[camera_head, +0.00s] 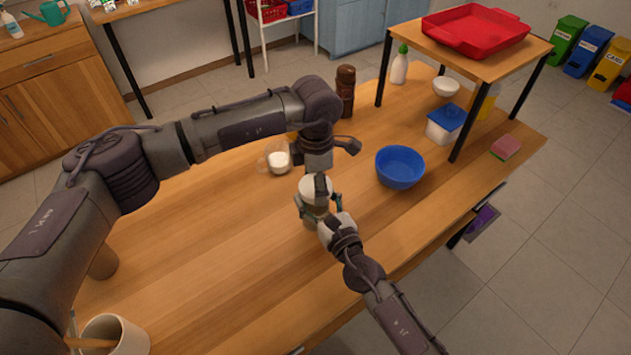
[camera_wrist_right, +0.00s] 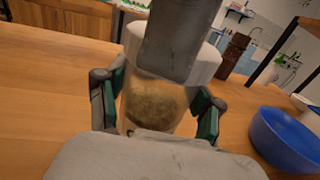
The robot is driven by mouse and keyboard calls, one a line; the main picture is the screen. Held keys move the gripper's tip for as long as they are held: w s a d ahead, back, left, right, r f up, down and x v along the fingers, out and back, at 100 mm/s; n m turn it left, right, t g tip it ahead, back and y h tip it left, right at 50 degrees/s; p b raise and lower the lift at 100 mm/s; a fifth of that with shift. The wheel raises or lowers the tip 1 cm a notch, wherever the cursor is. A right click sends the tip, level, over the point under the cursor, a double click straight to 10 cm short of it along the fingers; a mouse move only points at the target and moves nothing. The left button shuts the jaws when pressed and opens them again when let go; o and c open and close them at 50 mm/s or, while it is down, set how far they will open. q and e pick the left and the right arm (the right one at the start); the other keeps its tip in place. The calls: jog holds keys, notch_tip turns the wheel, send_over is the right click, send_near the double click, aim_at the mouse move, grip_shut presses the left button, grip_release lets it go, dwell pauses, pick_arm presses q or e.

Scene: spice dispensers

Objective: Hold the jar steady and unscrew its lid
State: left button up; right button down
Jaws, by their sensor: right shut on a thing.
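The jar (camera_wrist_right: 152,102) stands upright on the wooden table, clear-walled with brownish contents and a white lid (camera_head: 309,187). My right gripper (camera_head: 318,206) is shut on the jar's body, one finger on each side; the fingers also show around the jar in the right wrist view (camera_wrist_right: 158,108). My left gripper (camera_head: 323,158) hangs over the jar from above, its fingers spread wide and apart from each other. A grey block covers part of the lid in both views, so any contact between my left gripper and the lid is hidden.
A blue bowl (camera_head: 400,167) stands right of the jar. A glass cup with white contents (camera_head: 278,160) stands behind left. A brown mill (camera_head: 346,90) is at the back, and a small raised shelf (camera_head: 535,48) with a red tray (camera_head: 475,30) at the right.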

pick_arm(q)
jog(key=n, duration=1.4)
jog(key=shift+n, duration=0.3)
jog(key=n, duration=1.2)
jog(key=shift+r, duration=0.25)
jog(key=shift+r, duration=0.95)
